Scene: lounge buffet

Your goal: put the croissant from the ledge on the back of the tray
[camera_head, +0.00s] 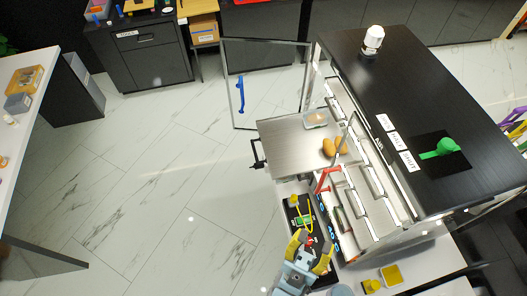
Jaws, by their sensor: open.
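Two golden-brown pieces that look like croissants (335,146) lie side by side at the right end of a flat grey metal surface (280,138), near the dark cabinet's open front. I cannot tell whether this surface is the tray or the ledge. My gripper (313,243) has yellow fingers, spread apart, at the bottom centre of the head view. It is over the dark strip in front of the cabinet, well below the brown pieces in the picture. No croissant shows between the fingers; a small red spot there is too small to identify.
A clear container (316,118) stands at the metal surface's back edge. An open glass door (262,85) with a blue handle is behind it. A red handle (324,180) stands between my gripper and the brown pieces.

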